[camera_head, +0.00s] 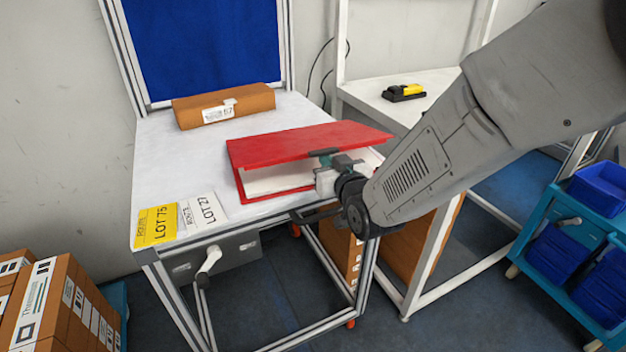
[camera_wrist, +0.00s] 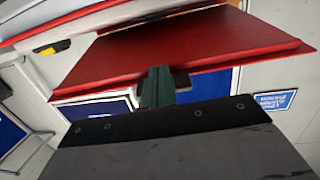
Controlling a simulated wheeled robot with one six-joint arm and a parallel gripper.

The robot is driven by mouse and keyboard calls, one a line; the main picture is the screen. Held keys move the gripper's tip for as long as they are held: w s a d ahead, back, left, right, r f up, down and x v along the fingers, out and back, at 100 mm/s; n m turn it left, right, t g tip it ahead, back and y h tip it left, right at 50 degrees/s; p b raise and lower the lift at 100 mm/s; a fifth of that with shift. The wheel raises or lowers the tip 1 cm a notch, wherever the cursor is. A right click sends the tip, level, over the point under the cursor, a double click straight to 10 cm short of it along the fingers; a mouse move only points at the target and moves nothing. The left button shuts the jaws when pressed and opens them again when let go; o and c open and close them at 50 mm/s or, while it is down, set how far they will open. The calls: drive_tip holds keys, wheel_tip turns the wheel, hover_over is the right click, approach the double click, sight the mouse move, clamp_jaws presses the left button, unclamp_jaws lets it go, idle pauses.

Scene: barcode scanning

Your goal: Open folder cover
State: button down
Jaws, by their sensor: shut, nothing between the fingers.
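A red folder (camera_head: 290,145) lies on the white workbench (camera_head: 170,160), its cover partly raised at the front edge. White paper (camera_head: 275,179) shows inside, between the cover and the red lower half. My gripper (camera_head: 325,158) is at the folder's front edge, its fingertips at the raised cover's edge. In the wrist view my gripper (camera_wrist: 158,85) is shut, with its fingers close together and in front of the red cover (camera_wrist: 185,48). I cannot tell exactly how the fingers touch the cover.
A brown package (camera_head: 225,106) lies behind the folder. Yellow (camera_head: 156,226) and white (camera_head: 202,213) lot cards lie at the bench's front left. A yellow and black scanner (camera_head: 404,92) rests on the side table at right. A teal cart (camera_head: 570,240) stands far right.

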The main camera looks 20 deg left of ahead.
drive_tip(key=shift+w+a+r, duration=0.25)
drive_tip(key=shift+r, duration=0.8)
drive_tip(key=shift+w+a+r, duration=0.2)
drive_tip(key=shift+w+r, duration=0.05)
drive_tip(key=shift+r, duration=0.85)
drive_tip(key=shift+w+a+r, duration=0.25)
drive_tip(key=shift+r, duration=0.8)
drive_tip(key=shift+w+a+r, duration=0.25)
drive_tip(key=shift+r, duration=0.3)
drive_tip(key=shift+w+a+r, duration=0.25)
drive_tip(key=shift+r, duration=0.3)
drive_tip(key=shift+w+a+r, duration=0.25)
drive_tip(key=shift+r, duration=0.35)
drive_tip(key=shift+w+a+r, duration=0.25)
drive_tip(key=shift+w+r, duration=0.05)
drive_tip(key=shift+r, duration=0.25)
drive_tip(key=shift+w+a+r, duration=0.25)
drive_tip(key=shift+r, duration=0.35)
